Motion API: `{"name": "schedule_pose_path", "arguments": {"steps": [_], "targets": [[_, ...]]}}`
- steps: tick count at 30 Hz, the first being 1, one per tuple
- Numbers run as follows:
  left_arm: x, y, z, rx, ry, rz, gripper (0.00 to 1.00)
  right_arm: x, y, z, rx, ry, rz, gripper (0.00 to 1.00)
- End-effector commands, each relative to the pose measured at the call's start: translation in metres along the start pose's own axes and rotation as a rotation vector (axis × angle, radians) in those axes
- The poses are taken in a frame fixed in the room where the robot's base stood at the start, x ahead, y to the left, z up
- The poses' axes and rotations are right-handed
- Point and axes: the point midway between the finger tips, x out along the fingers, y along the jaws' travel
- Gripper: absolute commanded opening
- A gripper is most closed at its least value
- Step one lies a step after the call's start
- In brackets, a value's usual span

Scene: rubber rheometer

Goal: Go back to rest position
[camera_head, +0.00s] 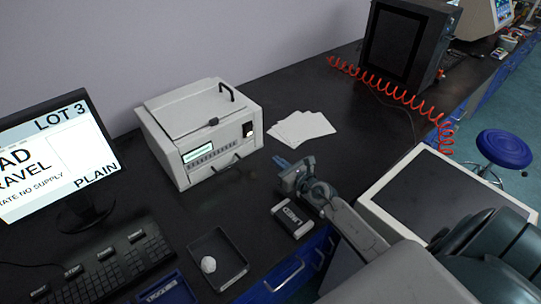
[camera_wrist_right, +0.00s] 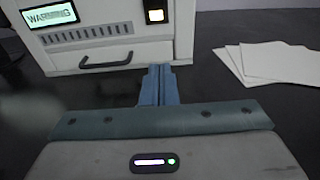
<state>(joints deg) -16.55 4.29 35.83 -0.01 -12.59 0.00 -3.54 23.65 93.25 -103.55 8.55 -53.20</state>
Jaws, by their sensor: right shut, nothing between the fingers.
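My right gripper (camera_head: 283,164) is above the black bench, in front of the right side of the white rheometer (camera_head: 207,128). Its blue fingers are together and empty, and they also show in the right wrist view (camera_wrist_right: 159,84). The rheometer is apart from the fingers; its lid is down. In the right wrist view the rheometer front (camera_wrist_right: 110,30) shows a screen reading "WARNING", a dark handle and a lit button. My left gripper is not in the head view.
White sheets (camera_head: 303,127) lie right of the rheometer. A small black-and-white device (camera_head: 292,220) and a dark tray (camera_head: 219,262) with a white lump (camera_head: 208,264) are near the front edge. A monitor (camera_head: 55,160) and keyboard (camera_head: 105,268) stand left. A red coiled cable (camera_head: 400,97) lies at the back right.

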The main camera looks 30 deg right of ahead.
Motion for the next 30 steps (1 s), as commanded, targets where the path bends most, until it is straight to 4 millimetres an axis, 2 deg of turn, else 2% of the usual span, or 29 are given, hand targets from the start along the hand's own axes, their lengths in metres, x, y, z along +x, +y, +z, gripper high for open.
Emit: {"name": "schedule_pose_path", "arguments": {"steps": [3, 11, 23, 26, 29, 30], "targets": [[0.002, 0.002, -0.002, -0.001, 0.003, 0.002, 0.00, -0.009, 0.000, -0.003, 0.000, 0.001, 0.001, 0.00], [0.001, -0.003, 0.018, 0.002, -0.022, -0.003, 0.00, -0.013, 0.000, -0.003, 0.000, 0.000, 0.001, 0.00], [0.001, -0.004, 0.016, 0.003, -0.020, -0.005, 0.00, -0.013, 0.001, -0.002, 0.005, -0.002, -0.001, 0.00], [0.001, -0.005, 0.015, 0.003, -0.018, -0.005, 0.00, -0.017, 0.003, 0.004, 0.076, -0.037, -0.021, 0.00], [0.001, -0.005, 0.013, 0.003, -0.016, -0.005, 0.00, -0.030, 0.006, 0.023, 0.272, -0.128, -0.080, 0.00], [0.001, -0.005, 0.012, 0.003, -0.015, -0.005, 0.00, -0.038, 0.007, 0.031, 0.389, -0.176, -0.116, 0.00]]}}
